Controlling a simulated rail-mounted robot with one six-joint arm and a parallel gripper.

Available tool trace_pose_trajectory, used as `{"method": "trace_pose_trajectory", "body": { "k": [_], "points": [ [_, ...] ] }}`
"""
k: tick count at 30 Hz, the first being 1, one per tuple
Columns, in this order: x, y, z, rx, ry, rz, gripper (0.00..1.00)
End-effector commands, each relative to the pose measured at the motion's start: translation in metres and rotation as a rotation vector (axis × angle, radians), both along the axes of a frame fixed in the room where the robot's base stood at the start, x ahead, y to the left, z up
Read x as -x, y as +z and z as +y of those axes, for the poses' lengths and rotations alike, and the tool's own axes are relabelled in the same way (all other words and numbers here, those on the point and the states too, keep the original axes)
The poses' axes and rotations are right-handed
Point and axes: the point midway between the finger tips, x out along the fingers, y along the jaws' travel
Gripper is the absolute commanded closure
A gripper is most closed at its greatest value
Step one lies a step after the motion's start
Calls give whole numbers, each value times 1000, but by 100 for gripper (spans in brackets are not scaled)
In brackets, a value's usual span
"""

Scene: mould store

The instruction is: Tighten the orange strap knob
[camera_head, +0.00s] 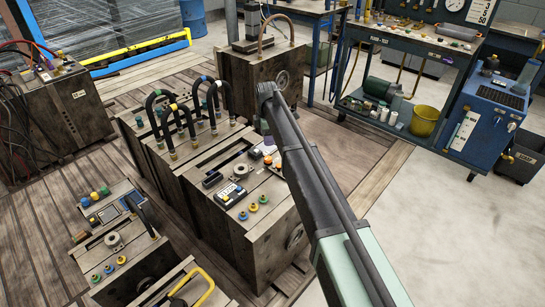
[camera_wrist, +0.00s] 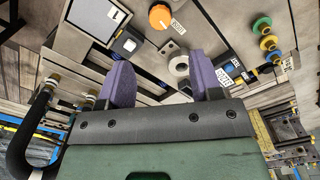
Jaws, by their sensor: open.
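The orange strap knob (camera_wrist: 160,16) shows near the top of the wrist view, round and standing on the wooden mould top beside a small white label (camera_wrist: 178,27). My gripper (camera_wrist: 161,78) points toward that surface with its two purple fingers spread apart and nothing between them. The knob lies ahead of the fingertips in this view, apart from them. In the head view my gripper (camera_head: 267,139) hangs over the far right part of the middle mould block (camera_head: 245,228), partly hidden by my arm.
Curved black hoses (camera_head: 165,110) rise to the left. A blue workbench (camera_head: 410,45) stands behind right, with open floor (camera_head: 455,230) in front.

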Motion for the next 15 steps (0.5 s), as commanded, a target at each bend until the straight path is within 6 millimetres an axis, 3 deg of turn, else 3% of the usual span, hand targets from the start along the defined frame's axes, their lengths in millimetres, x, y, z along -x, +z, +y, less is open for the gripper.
{"method": "trace_pose_trajectory", "body": {
  "k": [5, 15],
  "points": [
    [0, -28, 0, 0, -2, 0, 41],
    [0, -103, -1, 0, -3, 0, 41]
  ]
}}
